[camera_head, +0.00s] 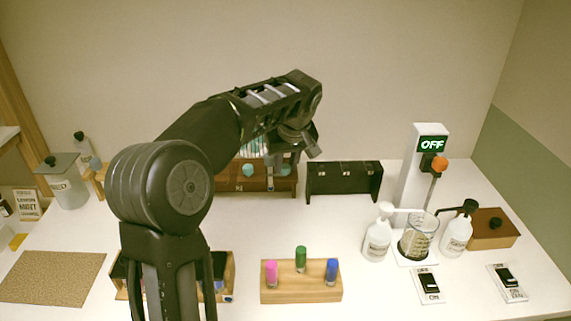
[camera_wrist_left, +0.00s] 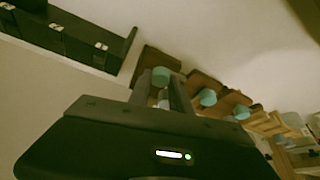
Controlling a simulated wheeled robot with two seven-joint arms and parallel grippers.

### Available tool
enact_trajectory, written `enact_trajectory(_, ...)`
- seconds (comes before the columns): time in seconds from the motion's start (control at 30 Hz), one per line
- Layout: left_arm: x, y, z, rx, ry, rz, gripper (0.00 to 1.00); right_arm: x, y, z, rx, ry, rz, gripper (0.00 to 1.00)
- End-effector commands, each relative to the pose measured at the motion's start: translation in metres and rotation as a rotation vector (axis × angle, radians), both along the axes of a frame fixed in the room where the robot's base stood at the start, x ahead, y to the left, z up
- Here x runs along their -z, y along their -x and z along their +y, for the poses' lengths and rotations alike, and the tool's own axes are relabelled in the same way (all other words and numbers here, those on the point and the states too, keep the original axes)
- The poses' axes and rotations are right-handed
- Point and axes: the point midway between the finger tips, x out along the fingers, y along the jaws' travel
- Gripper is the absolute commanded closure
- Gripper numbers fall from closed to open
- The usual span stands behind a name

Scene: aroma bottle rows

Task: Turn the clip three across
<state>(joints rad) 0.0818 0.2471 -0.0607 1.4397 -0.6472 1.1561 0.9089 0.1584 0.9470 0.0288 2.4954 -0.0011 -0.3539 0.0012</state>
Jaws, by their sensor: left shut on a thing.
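My left gripper (camera_head: 287,156) is over the right end of a brown rack (camera_head: 258,184) in the head view. In the left wrist view its fingers (camera_wrist_left: 166,95) are shut on a small bottle with a teal cap (camera_wrist_left: 160,77); the bottle's lower part is largely hidden. Other teal caps (camera_wrist_left: 208,97) sit along the brown rack. A black rack (camera_head: 343,183) with small pale clips or tags along it stands to the right; it also shows in the left wrist view (camera_wrist_left: 62,36). I cannot tell which of these is the task's clip. My right gripper is not in view.
A wooden block (camera_head: 300,290) with pink, green and blue-capped vials stands at the front. Pump bottles (camera_head: 377,240) flank a beaker (camera_head: 417,240) below a post whose sign reads OFF (camera_head: 432,144). My left arm covers much of the left side. Table between racks and block is clear.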

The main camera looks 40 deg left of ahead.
Motion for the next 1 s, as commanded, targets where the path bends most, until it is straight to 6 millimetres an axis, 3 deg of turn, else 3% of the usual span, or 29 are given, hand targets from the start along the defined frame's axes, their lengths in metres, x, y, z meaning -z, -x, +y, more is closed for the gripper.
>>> enact_trajectory(0.43, -0.0003, -0.0004, 0.0, -0.014, 0.001, -0.001, 1.0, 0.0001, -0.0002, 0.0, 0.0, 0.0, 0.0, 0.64)
enact_trajectory(0.47, -0.0003, -0.0004, 0.0, -0.014, 0.001, -0.001, 0.74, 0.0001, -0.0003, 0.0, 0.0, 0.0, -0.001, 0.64)
enact_trajectory(0.7, -0.0001, -0.0002, -0.0001, -0.014, 0.001, -0.001, 0.54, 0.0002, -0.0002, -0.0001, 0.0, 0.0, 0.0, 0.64)
enact_trajectory(1.0, -0.0014, 0.0001, -0.0005, -0.014, 0.001, -0.001, 0.54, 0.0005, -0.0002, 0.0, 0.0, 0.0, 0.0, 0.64)
